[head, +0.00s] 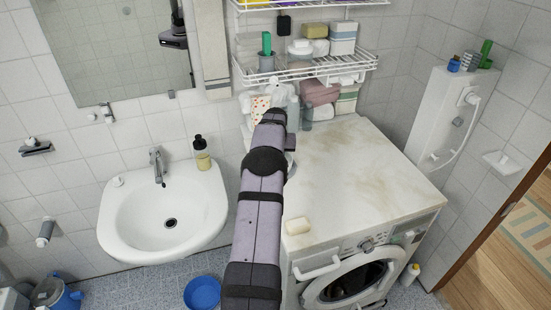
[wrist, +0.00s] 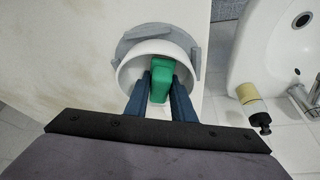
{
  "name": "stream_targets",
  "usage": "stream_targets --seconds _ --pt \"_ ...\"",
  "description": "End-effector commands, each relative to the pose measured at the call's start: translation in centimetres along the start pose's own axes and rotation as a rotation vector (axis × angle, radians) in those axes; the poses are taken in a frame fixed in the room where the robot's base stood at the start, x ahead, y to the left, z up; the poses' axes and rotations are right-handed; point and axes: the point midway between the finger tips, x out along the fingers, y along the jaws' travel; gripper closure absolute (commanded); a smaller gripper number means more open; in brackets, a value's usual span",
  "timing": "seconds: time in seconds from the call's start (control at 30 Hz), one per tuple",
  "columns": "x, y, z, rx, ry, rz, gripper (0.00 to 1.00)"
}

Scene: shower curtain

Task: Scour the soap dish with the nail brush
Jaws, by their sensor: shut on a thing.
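My gripper (wrist: 161,88) shows in the wrist view with its two dark blue fingers closed on a green block-like object, which I take to be the nail brush (wrist: 159,70). The brush's far end is over or inside a round white dish (wrist: 126,73), probably the soap dish, with grey pieces around its outside. I cannot tell whether the brush touches the dish's inner surface.
The stained washing machine top (head: 360,165) is mostly clear, with a cream bar (head: 297,226) at its front left corner. The sink (head: 165,215) with a soap bottle (head: 201,153) stands left. Wire shelves (head: 340,66) hang above, and several bottles and towels crowd the back.

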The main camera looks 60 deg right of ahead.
Motion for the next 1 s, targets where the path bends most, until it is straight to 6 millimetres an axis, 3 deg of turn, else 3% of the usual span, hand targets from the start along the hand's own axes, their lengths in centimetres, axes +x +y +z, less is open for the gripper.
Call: stream_targets --seconds 0.47,1.0 --pt "0.19 -0.16 0.39 -0.013 -0.009 -0.006 1.0" --pt "0.06 0.33 0.67 0.291 -0.007 0.123 1.0"
